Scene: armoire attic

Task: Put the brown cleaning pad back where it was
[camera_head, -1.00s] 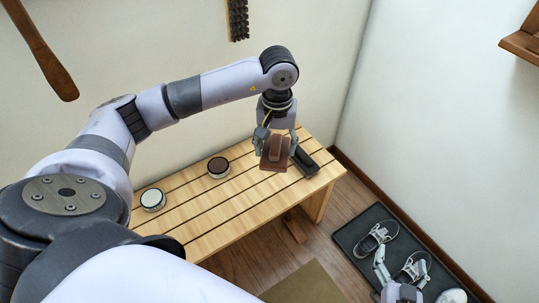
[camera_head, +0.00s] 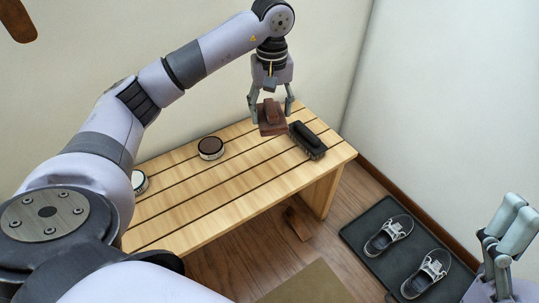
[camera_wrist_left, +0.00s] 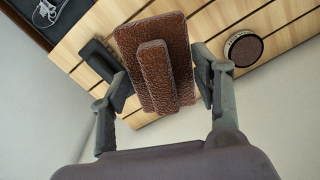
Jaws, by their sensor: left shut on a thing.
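The brown cleaning pad (camera_head: 271,130) is a flat brown block with a narrower grip along its back. My left gripper (camera_head: 272,112) is shut on it, one finger at each side. The pad is over the back right part of the slatted wooden bench (camera_head: 215,208), beside the black brush (camera_head: 307,141). I cannot tell whether it touches the bench. The left wrist view shows the pad (camera_wrist_left: 178,40) between the two fingers.
A round tin with a brown top (camera_head: 210,148) and a white-topped tin (camera_head: 139,182) stand on the bench, left of the pad. Sneakers (camera_head: 388,236) lie on a dark floor tray (camera_head: 358,228) to the right. The bench's front middle is clear.

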